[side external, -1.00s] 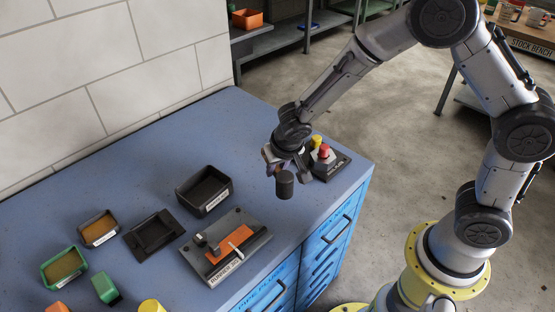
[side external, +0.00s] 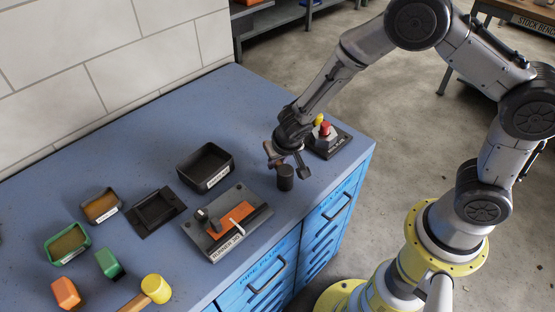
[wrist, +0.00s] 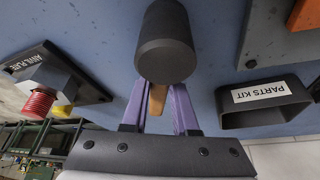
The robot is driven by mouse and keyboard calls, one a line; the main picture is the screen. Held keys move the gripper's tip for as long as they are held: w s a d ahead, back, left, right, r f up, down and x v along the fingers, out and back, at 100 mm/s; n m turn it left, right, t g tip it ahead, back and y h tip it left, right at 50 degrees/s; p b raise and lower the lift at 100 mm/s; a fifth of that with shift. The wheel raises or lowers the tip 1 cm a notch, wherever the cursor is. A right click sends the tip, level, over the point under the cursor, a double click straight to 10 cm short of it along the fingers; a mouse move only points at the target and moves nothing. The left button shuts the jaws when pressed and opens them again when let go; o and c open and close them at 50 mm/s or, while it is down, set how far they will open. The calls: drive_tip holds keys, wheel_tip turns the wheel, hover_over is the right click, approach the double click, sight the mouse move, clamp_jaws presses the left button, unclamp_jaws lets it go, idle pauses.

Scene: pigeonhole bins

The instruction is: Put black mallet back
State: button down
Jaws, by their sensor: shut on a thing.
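The black mallet has a dark cylindrical head (side external: 285,178) and a wooden handle. My gripper (side external: 287,158) is shut on its handle, over the blue bench near the front right. In the wrist view the head (wrist: 165,45) is beyond the two purple fingers of my gripper (wrist: 157,108), with a short piece of tan handle between them. The head hangs low, end downward in the side view; I cannot tell whether it touches the bench. Most of the handle is hidden by my gripper.
The anvil plate (side external: 340,146) with red and yellow parts stands right of the mallet. A flat black tray (side external: 172,222), small bins and a yellow mallet (side external: 156,288) lie farther left. Bare bench surrounds the mallet.

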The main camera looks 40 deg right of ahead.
drive_tip(key=shift+f, duration=0.2)
idle(0.4)
drive_tip(key=c, duration=1)
unclamp_jaws()
drive_tip(key=shift+c, duration=0.2)
drive_tip(key=o, duration=0.6)
drive_tip(key=shift+c, duration=0.2)
drive_tip(key=shift+v, duration=3.5)
